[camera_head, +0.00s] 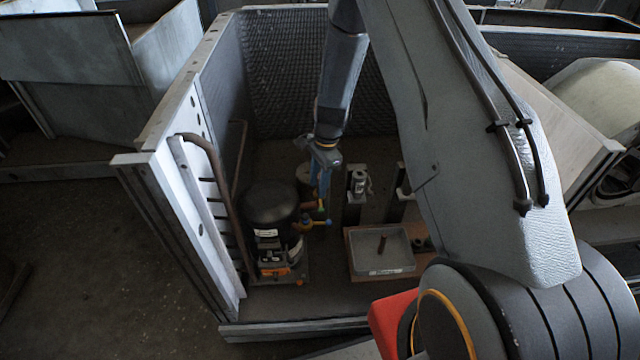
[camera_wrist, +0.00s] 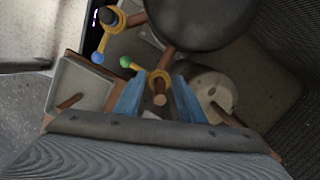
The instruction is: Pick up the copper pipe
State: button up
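My gripper (camera_head: 323,187) points down beside the black compressor (camera_head: 270,205), inside the housing. In the wrist view its two blue fingers (camera_wrist: 160,84) are spread apart. A copper pipe stub (camera_wrist: 160,99) with a yellow collar and green-tipped handle shows between them, with gaps on both sides. The stub extends from the compressor (camera_wrist: 205,20). A second copper stub (camera_wrist: 137,19) has a yellow collar and blue-tipped handle. A loose short copper pipe (camera_head: 382,244) is in the grey tray (camera_head: 362,266); it also shows in the wrist view (camera_wrist: 69,102). Whether the fingers touch the stub cannot be told.
A pale cylinder (camera_wrist: 208,90) stands near the fingers, with another copper pipe (camera_wrist: 228,115) beside it. A bent brown pipe (camera_head: 215,160) runs along the left wall (camera_head: 170,140). A small silver part (camera_head: 358,182) stands behind the tray. The mesh back wall (camera_head: 285,75) bounds the housing.

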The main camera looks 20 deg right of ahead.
jog(key=shift+f, duration=0.3)
jog(key=shift+c, duration=0.4)
grip_shut()
